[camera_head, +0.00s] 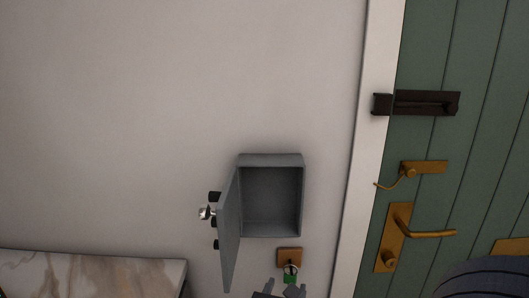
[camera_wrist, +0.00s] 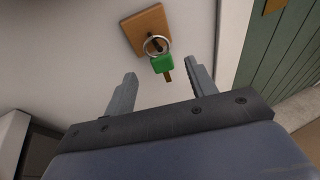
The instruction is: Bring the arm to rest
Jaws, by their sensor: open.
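My gripper (camera_wrist: 165,82) is open in the wrist view, with its two grey fingers apart and nothing held between them. In the head view my gripper (camera_head: 283,289) shows only at the bottom edge, just below a key with a green tag. The key with its green tag (camera_wrist: 163,65) hangs by a metal ring from a hook on a small wooden plate (camera_wrist: 147,27) on the wall. In the wrist view the tag is beyond and between the fingertips. The key and tag also show in the head view (camera_head: 290,274).
A grey wall box (camera_head: 272,160) stands open and looks empty; its door (camera_head: 229,235) swings out to the left. A green door (camera_head: 480,150) with a brass handle (camera_head: 425,232) and a dark bolt (camera_head: 425,103) is at right. A marble top (camera_head: 90,275) is at lower left.

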